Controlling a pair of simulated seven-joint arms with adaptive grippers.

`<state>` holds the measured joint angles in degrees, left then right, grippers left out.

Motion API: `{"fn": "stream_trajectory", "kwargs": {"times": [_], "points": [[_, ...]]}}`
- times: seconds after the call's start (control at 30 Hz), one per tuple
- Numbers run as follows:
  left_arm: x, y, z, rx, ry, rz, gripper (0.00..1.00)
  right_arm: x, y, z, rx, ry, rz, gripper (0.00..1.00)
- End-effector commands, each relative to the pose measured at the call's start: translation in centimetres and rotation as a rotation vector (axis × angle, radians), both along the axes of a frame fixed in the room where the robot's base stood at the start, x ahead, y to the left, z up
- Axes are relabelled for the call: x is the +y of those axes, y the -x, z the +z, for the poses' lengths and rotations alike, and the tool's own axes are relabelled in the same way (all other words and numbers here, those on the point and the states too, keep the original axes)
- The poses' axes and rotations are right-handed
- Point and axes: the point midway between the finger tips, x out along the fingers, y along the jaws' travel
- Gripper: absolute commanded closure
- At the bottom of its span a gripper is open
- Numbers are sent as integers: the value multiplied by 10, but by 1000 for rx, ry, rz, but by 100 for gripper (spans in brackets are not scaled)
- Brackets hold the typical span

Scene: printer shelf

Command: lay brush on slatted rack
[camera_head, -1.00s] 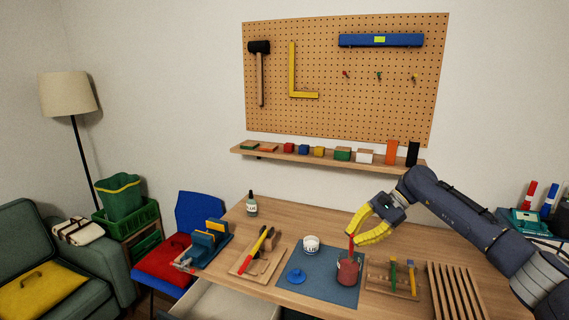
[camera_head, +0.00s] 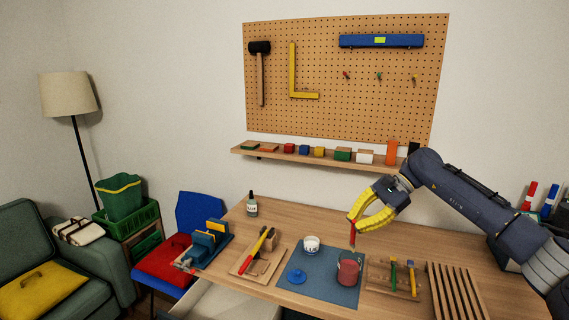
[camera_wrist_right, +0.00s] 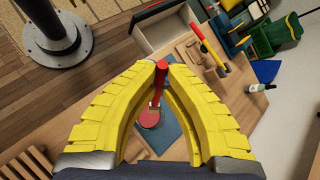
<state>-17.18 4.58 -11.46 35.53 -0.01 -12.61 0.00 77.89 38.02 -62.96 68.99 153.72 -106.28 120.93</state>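My right gripper (camera_head: 357,224) has yellow fingers and is shut on a red-handled brush (camera_head: 352,236). The brush hangs upright, bristles down, above the red pot (camera_head: 348,270) on the blue mat (camera_head: 334,291). In the right wrist view the brush (camera_wrist_right: 160,82) sits between the fingertips (camera_wrist_right: 163,66), with the red pot (camera_wrist_right: 152,118) beyond it. The slatted rack (camera_head: 455,292) lies at the table's right, right of the gripper, with its slats bare. My left gripper is not in view.
A wooden holder with upright tools (camera_head: 393,278) stands between the mat and the rack. A wooden tray (camera_head: 258,254) with tools lies to the left. The wall shelf (camera_head: 325,156) is behind the gripper.

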Motion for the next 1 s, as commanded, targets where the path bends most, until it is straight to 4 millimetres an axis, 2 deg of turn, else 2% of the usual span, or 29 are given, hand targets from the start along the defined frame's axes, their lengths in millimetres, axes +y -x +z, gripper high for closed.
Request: {"fn": "stream_trajectory", "kwargs": {"times": [0.2,0.6,0.9,1.0], "points": [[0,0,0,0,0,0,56,0,1,-34,4,0,0,100],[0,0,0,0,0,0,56,-10,-26,-89,3,-1,-1,100],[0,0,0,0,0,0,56,-14,-37,-116,2,0,0,100],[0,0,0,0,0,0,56,-14,-33,-115,0,1,2,100]]}}
